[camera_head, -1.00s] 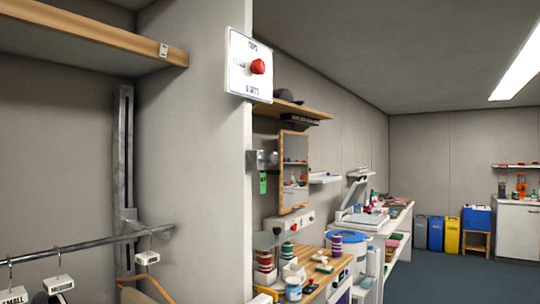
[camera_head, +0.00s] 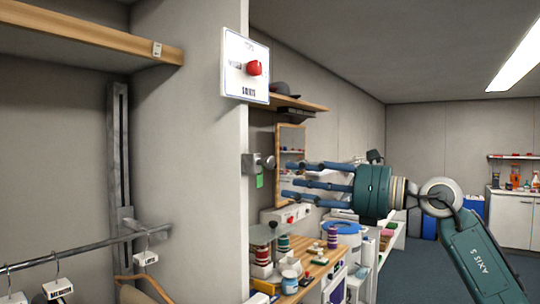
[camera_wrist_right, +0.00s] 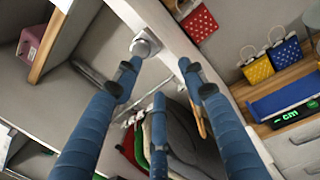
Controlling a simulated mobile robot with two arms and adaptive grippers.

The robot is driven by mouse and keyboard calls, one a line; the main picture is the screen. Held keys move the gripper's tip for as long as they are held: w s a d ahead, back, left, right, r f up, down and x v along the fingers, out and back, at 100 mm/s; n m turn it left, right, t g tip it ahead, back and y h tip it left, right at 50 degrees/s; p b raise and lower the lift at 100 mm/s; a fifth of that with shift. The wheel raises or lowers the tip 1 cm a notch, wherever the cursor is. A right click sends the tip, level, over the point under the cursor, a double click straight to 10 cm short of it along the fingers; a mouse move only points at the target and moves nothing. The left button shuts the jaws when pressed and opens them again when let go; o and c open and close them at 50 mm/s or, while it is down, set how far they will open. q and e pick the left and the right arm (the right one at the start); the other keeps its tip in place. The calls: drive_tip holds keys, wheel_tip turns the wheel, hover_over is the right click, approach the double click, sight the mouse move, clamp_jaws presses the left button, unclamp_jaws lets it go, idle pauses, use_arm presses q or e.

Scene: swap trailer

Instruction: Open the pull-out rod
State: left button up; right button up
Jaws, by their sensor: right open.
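A grey metal fitting with a round knob (camera_head: 267,161), which looks like the end of the pull-out rod, sits against the front edge of the white partition (camera_head: 190,130). No drawn-out length of rod shows. In the right wrist view the knob (camera_wrist_right: 145,45) lies just beyond the fingertips. My right gripper (camera_head: 290,178) comes in from the right, its blue fingers spread and pointing left toward the knob. It is open and empty, and a small gap seems to separate it from the knob. My left gripper is not in view.
A sign with a red knob (camera_head: 254,68) is fixed on the partition above. A hanging rail (camera_head: 75,248) with hangers is at left. A cluttered wooden counter (camera_head: 318,268) stands below my gripper.

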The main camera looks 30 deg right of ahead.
sight(272, 160)
drive_tip(key=s+r+n+h, duration=0.2)
drive_tip(key=s+r, duration=0.2)
drive_tip(key=r, duration=0.1)
drive_tip(key=p+x, duration=0.6)
drive_tip(key=x, duration=0.3)
drive_tip(key=shift+w+p, duration=0.3)
drive_tip(key=shift+p, duration=0.1)
drive_tip(key=shift+w+a+f, duration=0.1)
drive_tip(key=shift+w+f, duration=0.15)
drive_tip(key=shift+w, duration=0.25)
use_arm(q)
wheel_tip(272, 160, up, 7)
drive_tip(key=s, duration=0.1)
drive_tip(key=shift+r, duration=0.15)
use_arm(e)
drive_tip(key=shift+s, duration=0.1)
drive_tip(key=shift+c, duration=0.2)
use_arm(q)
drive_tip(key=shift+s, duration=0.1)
use_arm(e)
drive_tip(key=shift+r, duration=0.1)
clamp_jaws()
